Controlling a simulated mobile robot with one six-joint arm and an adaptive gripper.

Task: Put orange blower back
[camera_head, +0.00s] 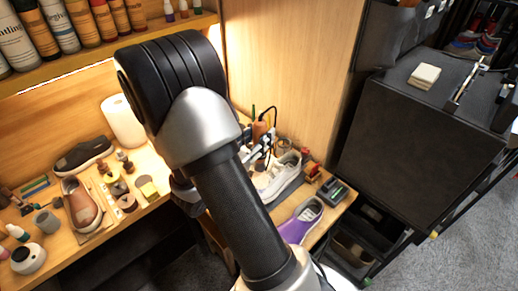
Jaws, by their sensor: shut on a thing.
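The orange blower (259,129) shows as a small orange body just right of my arm, with a thin black cord curving over it. It is near the wooden side panel, above the back right of the bench. My gripper (265,143), small and partly hidden behind my own arm, is at the blower and is shut on it. The exact contact between fingers and blower is too small to make out. I cannot tell whether the blower touches a surface beneath it.
A white-grey sneaker (278,178) lies close below my gripper, with a purple shoe (300,221) in front. A small dark device (332,190) sits at the bench's right corner. A paper roll (123,122), shoes and small tools fill the left bench. A black cabinet (415,150) stands right.

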